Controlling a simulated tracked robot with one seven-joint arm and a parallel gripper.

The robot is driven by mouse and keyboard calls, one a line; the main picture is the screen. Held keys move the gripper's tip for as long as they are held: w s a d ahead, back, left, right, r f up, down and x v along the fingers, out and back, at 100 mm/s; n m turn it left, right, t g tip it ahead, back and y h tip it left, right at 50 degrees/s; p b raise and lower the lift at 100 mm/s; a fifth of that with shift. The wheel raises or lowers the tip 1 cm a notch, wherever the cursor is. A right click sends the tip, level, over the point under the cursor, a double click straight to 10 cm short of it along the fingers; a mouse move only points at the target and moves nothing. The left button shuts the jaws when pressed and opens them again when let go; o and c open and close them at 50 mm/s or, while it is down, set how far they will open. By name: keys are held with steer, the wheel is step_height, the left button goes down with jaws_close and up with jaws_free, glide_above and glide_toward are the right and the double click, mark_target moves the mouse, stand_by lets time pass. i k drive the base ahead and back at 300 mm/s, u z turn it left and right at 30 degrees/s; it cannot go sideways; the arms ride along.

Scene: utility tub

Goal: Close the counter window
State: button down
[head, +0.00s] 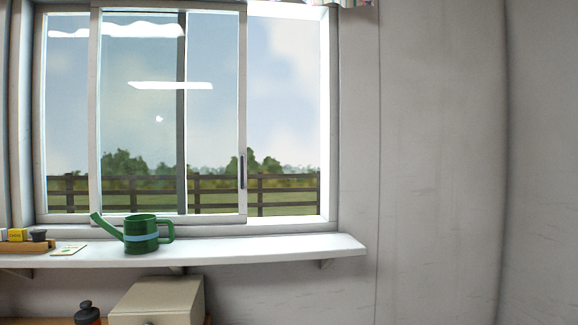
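The counter window (243,60) is a white-framed sliding window above a white counter shelf. Its sliding sash spans the left and middle of the frame, and its right stile stands well short of the right jamb. A tall gap is open at the right, with the bright frame edge (325,120) beyond it. A dark upright handle (243,172) sits on the sash's right stile. My gripper is not in the head view.
A green watering can (141,234) stands on the white shelf (300,246) in front of the sash. A wooden tray (25,247) with small items and a card (69,249) lie left of it. A beige box (160,300) and dark-topped bottle (87,313) stand below. The shelf's right part is clear.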

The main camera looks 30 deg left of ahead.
mark_target(98, 6)
steer(key=u, duration=0.05)
steer(key=k, duration=1.3)
steer(key=u, duration=1.8)
steer(key=i, duration=1)
steer(key=z, duration=0.05)
